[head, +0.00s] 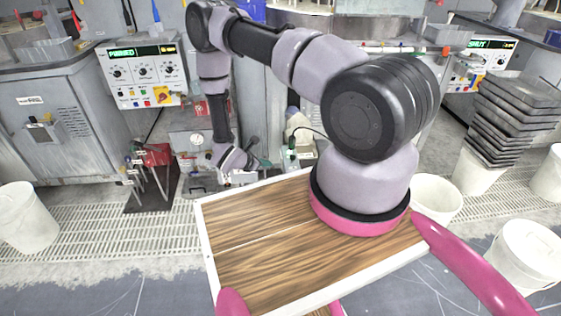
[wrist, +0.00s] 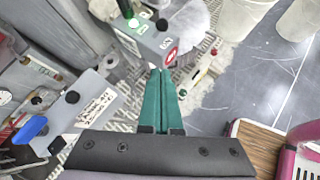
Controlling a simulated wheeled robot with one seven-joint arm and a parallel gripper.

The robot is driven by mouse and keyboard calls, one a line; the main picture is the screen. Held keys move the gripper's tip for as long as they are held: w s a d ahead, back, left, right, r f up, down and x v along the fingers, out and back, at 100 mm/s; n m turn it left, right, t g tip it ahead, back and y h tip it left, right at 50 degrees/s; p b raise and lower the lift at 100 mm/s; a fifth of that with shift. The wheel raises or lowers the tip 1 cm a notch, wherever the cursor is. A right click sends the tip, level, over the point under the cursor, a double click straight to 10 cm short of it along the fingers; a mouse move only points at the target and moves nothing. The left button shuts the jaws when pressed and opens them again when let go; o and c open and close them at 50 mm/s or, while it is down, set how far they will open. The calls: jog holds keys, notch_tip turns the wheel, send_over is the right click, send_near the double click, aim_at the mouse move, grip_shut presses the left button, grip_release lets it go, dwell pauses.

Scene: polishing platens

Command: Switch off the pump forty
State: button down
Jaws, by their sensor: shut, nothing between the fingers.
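A small grey pump box (wrist: 148,42) lies just ahead of my fingertips in the wrist view. In the head view, a box with a green light (head: 291,156) stands on the floor right of my gripper (head: 258,166). My gripper's green fingers (wrist: 160,72) are shut and empty, their tips close to the box's near side. I cannot tell whether they touch it.
A grey panel (wrist: 88,98) with black knobs and a blue lever (wrist: 30,130) lies left of my fingers. A control panel (head: 145,72) stands at the back left. White buckets (head: 24,218) and stacked trays (head: 512,115) stand around. Grated floor (head: 100,235) is open at left.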

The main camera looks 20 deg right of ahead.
aim_at(291, 160)
jog(key=shift+d+r+x, duration=0.3)
jog(key=shift+r+x, duration=0.05)
jog(key=shift+x, duration=1.75)
jog(key=shift+d+r+x, duration=0.35)
jog(key=shift+r+x, duration=0.05)
jog(key=shift+x, duration=1.7)
jog(key=shift+d+r+x, duration=0.3)
jog(key=shift+r+x, duration=0.05)
jog(key=shift+x, duration=1.75)
jog(key=shift+w, duration=0.15)
jog(key=shift+w+d+r+g, duration=0.1)
jog(key=shift+w+r+g, duration=0.1)
jog(key=shift+g, duration=0.2)
